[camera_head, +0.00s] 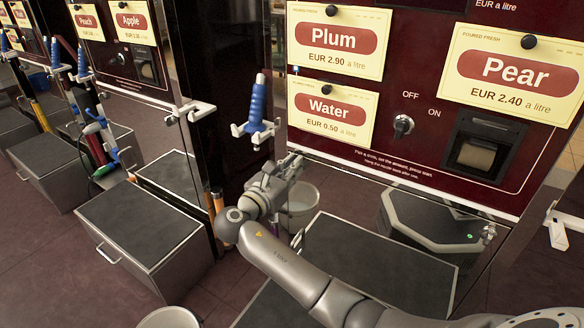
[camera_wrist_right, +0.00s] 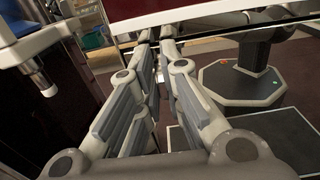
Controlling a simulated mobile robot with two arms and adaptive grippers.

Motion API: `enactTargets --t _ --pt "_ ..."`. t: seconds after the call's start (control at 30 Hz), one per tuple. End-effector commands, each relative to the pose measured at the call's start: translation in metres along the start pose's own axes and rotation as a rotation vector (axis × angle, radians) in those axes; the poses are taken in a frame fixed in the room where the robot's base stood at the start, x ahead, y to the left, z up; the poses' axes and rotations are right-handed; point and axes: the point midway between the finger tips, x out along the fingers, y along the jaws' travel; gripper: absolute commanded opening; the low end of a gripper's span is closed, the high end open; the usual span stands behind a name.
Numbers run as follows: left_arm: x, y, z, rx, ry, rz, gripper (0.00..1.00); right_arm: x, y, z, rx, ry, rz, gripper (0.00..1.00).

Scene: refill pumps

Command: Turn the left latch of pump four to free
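My right gripper (camera_head: 293,161) is at the lower left corner of the dark red pump panel (camera_head: 350,172), below the blue nozzle. In the right wrist view its fingertips (camera_wrist_right: 155,36) are close together, just under the panel's lower edge (camera_wrist_right: 200,18). I see nothing held between them, but cannot tell whether they meet or touch the panel. The panel carries Plum, Water and Pear signs. No number marks it as pump four. I cannot make out its left latch; the gripper covers part of that corner. My left gripper is not in view.
A blue nozzle (camera_head: 257,103) hangs in a white holder left of the panel. A pale bucket (camera_head: 300,203) stands behind my gripper.

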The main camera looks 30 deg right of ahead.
Motion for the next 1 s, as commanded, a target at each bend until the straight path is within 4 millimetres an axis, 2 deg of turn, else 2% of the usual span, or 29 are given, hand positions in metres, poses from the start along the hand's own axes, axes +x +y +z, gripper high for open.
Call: enactTargets --t 0.43,0.8,0.83,0.9,1.0 --pt "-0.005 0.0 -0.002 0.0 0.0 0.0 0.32 0.0 -0.001 0.001 0.044 0.002 0.0 0.0" --pt "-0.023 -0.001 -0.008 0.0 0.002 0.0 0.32 -0.001 -0.004 0.001 0.306 0.002 -0.001 0.0" --pt "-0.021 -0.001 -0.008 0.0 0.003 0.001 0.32 0.0 -0.005 0.0 0.334 0.002 -0.001 0.0" --pt "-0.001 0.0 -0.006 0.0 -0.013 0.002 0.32 0.0 -0.005 0.0 0.402 0.003 -0.002 0.0" --pt "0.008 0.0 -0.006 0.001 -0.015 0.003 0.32 -0.001 -0.006 -0.001 0.498 0.002 -0.001 0.0"
